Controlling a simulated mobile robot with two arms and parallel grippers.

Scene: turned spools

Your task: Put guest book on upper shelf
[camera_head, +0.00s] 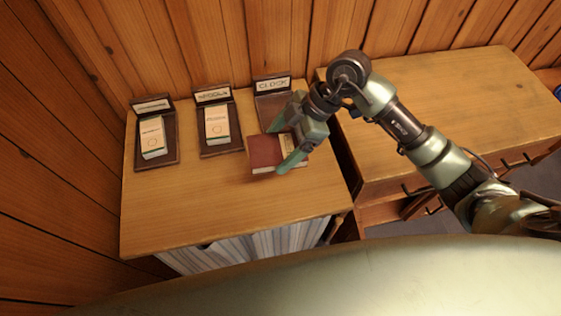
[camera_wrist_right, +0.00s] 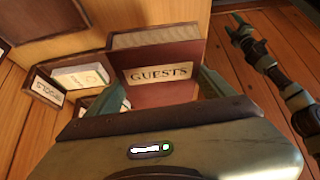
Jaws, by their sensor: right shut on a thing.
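The guest book (camera_head: 264,152) is dark red with a pale label; in the right wrist view its label reads GUESTS (camera_wrist_right: 161,73). My right gripper (camera_head: 285,143) is shut on the book, with one green finger on either side in the right wrist view. The book is over the wooden top, in front of the stand labelled CLOCK; I cannot tell whether it touches the top. The gripper hides part of the book.
Two dark stands, left (camera_head: 170,160) and middle (camera_head: 233,145), hold white boxes. The CLOCK stand (camera_head: 272,86) is partly hidden by my gripper. The front of the wooden top (camera_head: 220,222) is clear. White files (camera_head: 262,243) stand below it. A wooden cabinet (camera_head: 455,75) is at right.

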